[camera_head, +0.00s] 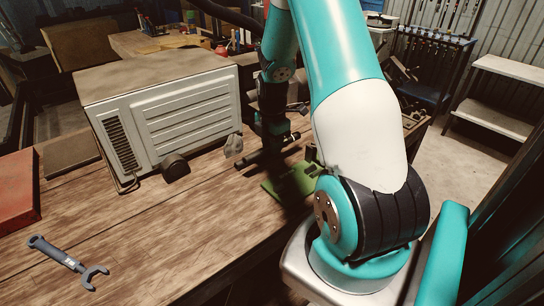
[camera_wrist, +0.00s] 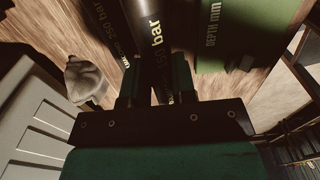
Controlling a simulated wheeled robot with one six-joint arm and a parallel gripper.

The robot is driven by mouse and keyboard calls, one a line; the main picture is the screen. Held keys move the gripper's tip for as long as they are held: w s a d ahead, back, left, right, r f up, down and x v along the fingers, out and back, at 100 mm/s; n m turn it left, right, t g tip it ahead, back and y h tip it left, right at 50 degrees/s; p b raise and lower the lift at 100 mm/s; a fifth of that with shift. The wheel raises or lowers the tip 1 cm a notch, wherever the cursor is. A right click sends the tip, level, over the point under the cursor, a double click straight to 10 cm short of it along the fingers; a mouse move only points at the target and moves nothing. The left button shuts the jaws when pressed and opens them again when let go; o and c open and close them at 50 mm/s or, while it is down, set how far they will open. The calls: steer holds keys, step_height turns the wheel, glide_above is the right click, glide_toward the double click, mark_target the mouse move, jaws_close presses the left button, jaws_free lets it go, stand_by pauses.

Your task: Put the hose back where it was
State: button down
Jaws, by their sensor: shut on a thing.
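A black hose with "bar" lettering (camera_wrist: 154,35) runs between the fingers of my gripper (camera_wrist: 154,82) in the wrist view. My gripper is shut on it. A second black hose-like length with "250 bar" lettering (camera_wrist: 98,28) lies beside it on the left. In the head view my gripper (camera_head: 271,143) is low over the wooden bench, and a short dark hose end (camera_head: 247,160) sticks out to its left. The hose's far end is hidden.
A large white vented box (camera_head: 165,115) stands on the bench (camera_head: 170,225) left of the gripper. A small grey object (camera_head: 233,145) sits between them. A wrench (camera_head: 68,262) and a red box (camera_head: 15,190) lie at the left. The bench front is mostly clear.

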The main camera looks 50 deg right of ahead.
mark_target(273, 166)
steer(key=shift+f+p, duration=0.4)
steer(key=shift+f, duration=2.4)
steer(key=shift+f, duration=0.2)
steer(key=c, duration=0.9)
jaws_free()
steer(key=shift+r, duration=0.1)
steer(key=shift+c, duration=0.2)
steer(key=shift+r, duration=0.1)
